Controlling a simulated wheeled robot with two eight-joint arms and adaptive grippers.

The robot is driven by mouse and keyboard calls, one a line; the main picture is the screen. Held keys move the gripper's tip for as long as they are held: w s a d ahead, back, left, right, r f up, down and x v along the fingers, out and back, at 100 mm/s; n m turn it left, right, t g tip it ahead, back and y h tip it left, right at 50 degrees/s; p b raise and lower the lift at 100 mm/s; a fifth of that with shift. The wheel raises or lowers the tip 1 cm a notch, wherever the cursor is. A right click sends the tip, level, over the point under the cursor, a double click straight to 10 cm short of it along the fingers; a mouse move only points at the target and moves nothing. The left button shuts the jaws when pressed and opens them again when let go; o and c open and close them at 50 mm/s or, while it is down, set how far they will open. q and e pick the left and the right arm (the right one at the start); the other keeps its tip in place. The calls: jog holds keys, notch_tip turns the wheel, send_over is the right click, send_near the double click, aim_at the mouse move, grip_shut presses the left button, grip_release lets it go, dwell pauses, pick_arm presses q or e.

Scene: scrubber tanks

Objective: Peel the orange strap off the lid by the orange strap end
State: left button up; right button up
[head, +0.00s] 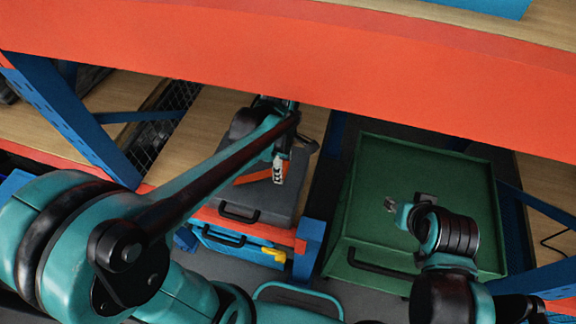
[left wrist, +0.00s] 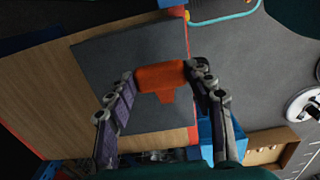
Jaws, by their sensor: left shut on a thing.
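The grey lid (head: 262,200) is the top of a case with a black handle, on the wooden shelf. The orange strap (head: 252,177) shows on the lid beside my left gripper (head: 279,178), partly hidden by my arm. In the left wrist view the orange strap end (left wrist: 160,77) lies between the two fingertips of my left gripper (left wrist: 160,73), which is shut on it. The grey lid (left wrist: 95,60) is behind it there. I cannot tell how much of the strap still touches the lid. My right gripper (head: 394,206) is above a green cabinet, its fingers too small to read.
An orange shelf beam (head: 290,70) crosses above my left arm. A blue case (head: 225,243) with a yellow part (head: 273,254) is below the lid. The green cabinet (head: 360,185) stands to the right with a dark handle. A blue post (head: 309,250) stands between them.

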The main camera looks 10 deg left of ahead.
pick_arm(q)
jog(key=shift+w+a+r+p, duration=0.1)
jog(key=shift+a+r+p, duration=0.1)
jog(key=shift+a, duration=0.65)
jog(key=shift+s+a+r+p, duration=0.15)
jog(key=shift+a+r, duration=0.1)
jog(key=shift+a, duration=0.6)
jog(key=shift+w+a+r+p, duration=0.15)
jog(key=shift+a+r, duration=0.05)
jog(key=shift+a, duration=0.65)
jog(key=a+r+p, duration=0.1)
jog(key=a, duration=0.6)
jog(key=shift+r, duration=0.4)
jog(key=shift+w, duration=0.1)
jog(key=a, duration=0.7)
jog(key=shift+w, duration=0.15)
jog(key=shift+a, duration=0.1)
jog(key=a, duration=0.6)
jog(key=shift+a+b, duration=0.3)
jog(key=shift+a, duration=0.05)
